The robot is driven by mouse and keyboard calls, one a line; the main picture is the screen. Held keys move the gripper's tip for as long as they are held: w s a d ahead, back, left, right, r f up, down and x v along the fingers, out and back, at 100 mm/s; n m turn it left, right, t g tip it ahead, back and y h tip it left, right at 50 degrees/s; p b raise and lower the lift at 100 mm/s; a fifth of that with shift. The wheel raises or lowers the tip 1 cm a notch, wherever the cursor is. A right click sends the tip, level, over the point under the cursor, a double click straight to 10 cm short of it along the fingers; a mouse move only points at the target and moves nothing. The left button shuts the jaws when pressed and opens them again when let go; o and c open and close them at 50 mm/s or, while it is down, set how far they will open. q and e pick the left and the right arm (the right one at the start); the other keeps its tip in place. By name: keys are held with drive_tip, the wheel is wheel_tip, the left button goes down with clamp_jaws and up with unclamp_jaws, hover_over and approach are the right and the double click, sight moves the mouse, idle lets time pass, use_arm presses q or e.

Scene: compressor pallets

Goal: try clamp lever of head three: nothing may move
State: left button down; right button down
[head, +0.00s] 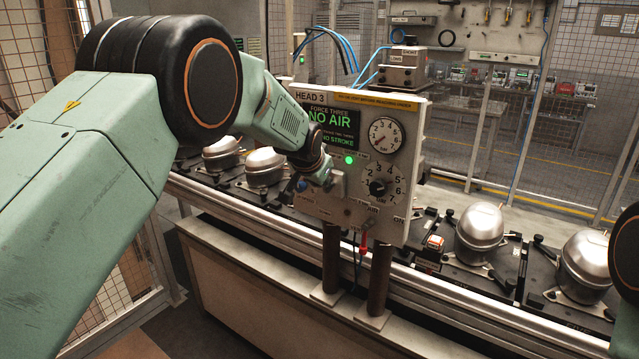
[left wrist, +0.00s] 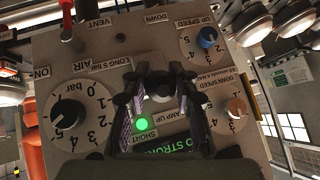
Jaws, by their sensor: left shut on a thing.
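The head three panel (head: 345,215) is a pale grey box marked HEAD 3. Its screen (head: 333,121) reads NO AIR and NO STROKE in green. My left gripper (head: 325,180) is at the panel's lower left, and its arm hides part of that side. In the left wrist view, which is upside down, my left gripper (left wrist: 158,100) is shut on the dark clamp lever (left wrist: 160,84), between the words DOWN and CLAMP UP. The fingers hide much of the lever. A green lamp (left wrist: 141,125) glows beside them. My right gripper is out of view.
A pressure gauge (head: 385,136) and a numbered dial (head: 378,187) sit right of the lever. A red handle (head: 365,243) hangs below the panel. Silver compressors (head: 480,232) stand on dark pallets along the conveyor rail (head: 430,291). Two dark posts (head: 378,280) carry the panel.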

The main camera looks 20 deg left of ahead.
use_arm(q)
drive_tip(key=shift+w+r, duration=0.15)
drive_tip(key=shift+r, duration=0.15)
drive_tip(key=c, duration=1.4)
unclamp_jaws()
drive_tip(key=shift+c, duration=0.2)
drive_tip(key=o, duration=0.4)
drive_tip(key=shift+s, duration=0.2)
drive_tip(key=shift+f, duration=0.15)
drive_tip(key=v, duration=1.2)
drive_tip(key=shift+s, duration=0.1)
